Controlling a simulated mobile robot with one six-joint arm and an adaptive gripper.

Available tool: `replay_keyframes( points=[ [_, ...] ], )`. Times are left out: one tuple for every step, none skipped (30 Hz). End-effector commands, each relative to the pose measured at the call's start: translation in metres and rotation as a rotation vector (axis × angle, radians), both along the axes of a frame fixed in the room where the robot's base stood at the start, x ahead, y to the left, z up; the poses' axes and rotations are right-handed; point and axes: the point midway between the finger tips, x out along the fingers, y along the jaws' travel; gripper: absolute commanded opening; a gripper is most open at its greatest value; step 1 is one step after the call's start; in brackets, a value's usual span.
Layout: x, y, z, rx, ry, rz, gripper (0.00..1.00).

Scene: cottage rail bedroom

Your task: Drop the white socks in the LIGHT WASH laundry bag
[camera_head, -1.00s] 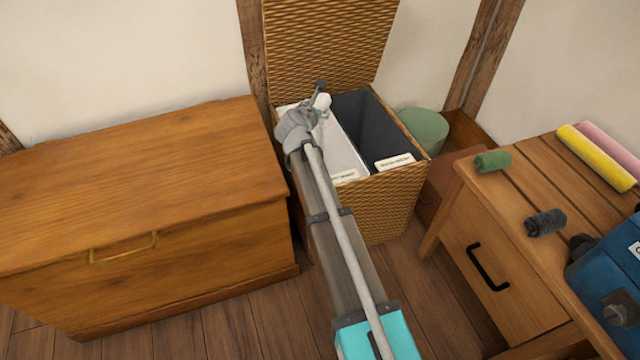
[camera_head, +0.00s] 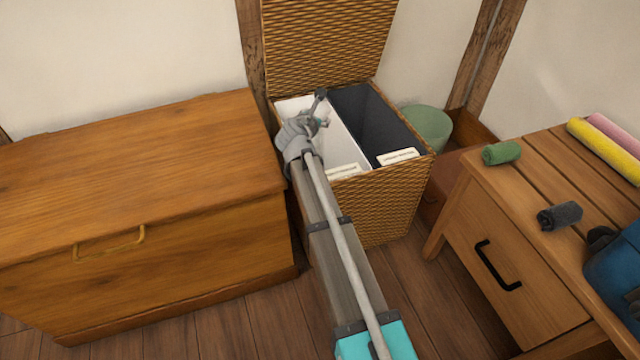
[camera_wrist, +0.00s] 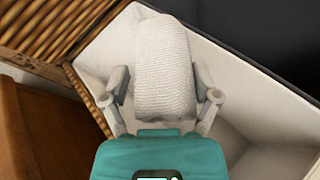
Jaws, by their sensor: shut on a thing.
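The white socks (camera_wrist: 163,65) are a rolled ribbed bundle between the two fingers of my gripper (camera_wrist: 160,92) in the wrist view. My gripper is shut on them. In the head view my gripper (camera_head: 318,108) is over the white-lined compartment of the wicker hamper, and the socks are not clearly told apart there. The white laundry bag (camera_head: 345,140) is the hamper's left compartment; its white lining (camera_wrist: 245,85) shows below and around the socks. Its front label (camera_head: 343,171) is too small to read. The dark bag (camera_head: 365,105) fills the right compartment.
The hamper's wicker lid (camera_head: 325,40) stands open behind. A wooden chest (camera_head: 130,150) is close on the left. A bedside table (camera_head: 510,240) on the right bears a green roll (camera_head: 501,153) and a dark grey roll (camera_head: 560,216).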

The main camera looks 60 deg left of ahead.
Motion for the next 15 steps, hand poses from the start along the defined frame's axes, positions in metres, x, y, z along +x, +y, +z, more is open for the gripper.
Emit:
replay_keyframes(
  points=[
    [-0.0001,0.0,-0.0014,0.0,0.0,0.0,0.35],
    [0.0,-0.0001,-0.0014,0.0,0.0,0.0,0.35],
    [0.0,-0.0001,-0.0014,0.0,0.0,0.0,0.35],
    [0.0,-0.0001,-0.0014,0.0,0.0,0.0,0.35],
    [0.0,0.0,-0.0013,0.0,0.0,0.0,0.35],
    [0.0,0.0,-0.0012,0.0,0.0,0.0,0.35],
    [0.0,0.0,-0.0011,0.0,0.0,0.0,0.35],
    [-0.0001,0.0,-0.0011,0.0,0.0,0.0,0.35],
    [-0.0001,0.0,-0.0011,0.0,0.0,0.0,0.35],
    [-0.0001,0.0,-0.0011,0.0,0.0,0.0,0.35],
    [-0.0001,0.0,-0.0011,0.0,0.0,0.0,0.81],
    [-0.0001,0.0,-0.0011,0.0,0.0,0.0,0.88],
    [-0.0001,0.0,-0.0011,0.0,0.0,0.0,0.94],
    [-0.0001,0.0,-0.0011,0.0,0.0,0.0,1.0],
    [-0.0001,0.0,-0.0011,0.0,0.0,0.0,1.0]
  ],
)
